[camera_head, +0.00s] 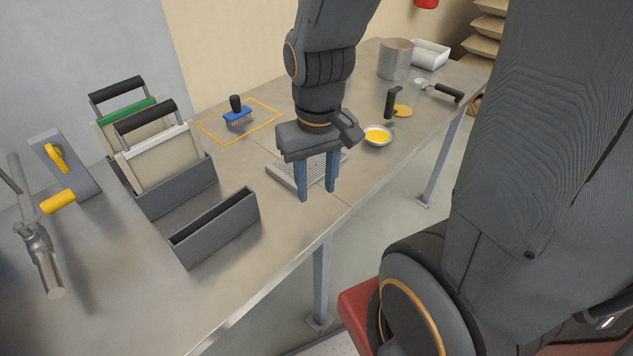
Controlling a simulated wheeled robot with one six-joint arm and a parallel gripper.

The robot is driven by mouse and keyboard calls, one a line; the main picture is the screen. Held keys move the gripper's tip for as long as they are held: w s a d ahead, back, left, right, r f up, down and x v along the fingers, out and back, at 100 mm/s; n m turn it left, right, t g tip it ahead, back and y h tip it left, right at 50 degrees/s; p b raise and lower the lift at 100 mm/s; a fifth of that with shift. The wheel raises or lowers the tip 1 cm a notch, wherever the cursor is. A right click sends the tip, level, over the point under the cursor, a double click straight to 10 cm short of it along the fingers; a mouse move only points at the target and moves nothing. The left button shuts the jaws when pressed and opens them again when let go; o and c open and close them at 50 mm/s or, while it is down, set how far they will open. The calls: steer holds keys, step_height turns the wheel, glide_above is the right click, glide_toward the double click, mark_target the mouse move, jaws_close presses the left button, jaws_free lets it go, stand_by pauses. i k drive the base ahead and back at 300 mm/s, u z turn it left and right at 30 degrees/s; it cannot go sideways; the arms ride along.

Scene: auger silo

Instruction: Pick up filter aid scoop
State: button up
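What looks like the filter aid scoop (447,92) lies toward the far right of the bench. Its black handle points right, and its pale head is partly hidden behind a clear jug. My gripper (318,193) points down over a perforated grey tray (283,181) near the bench's front edge. Its two blue fingers are apart with nothing visible between them. The gripper is well to the left and nearer than the scoop, not touching it.
A clear jug (402,110) with yellow contents and a black handle stands before the scoop.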

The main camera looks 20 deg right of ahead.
mark_target(459, 95)
steer(key=z, duration=0.05)
steer(key=k, duration=0.35)
steer(key=z, duration=1.2)
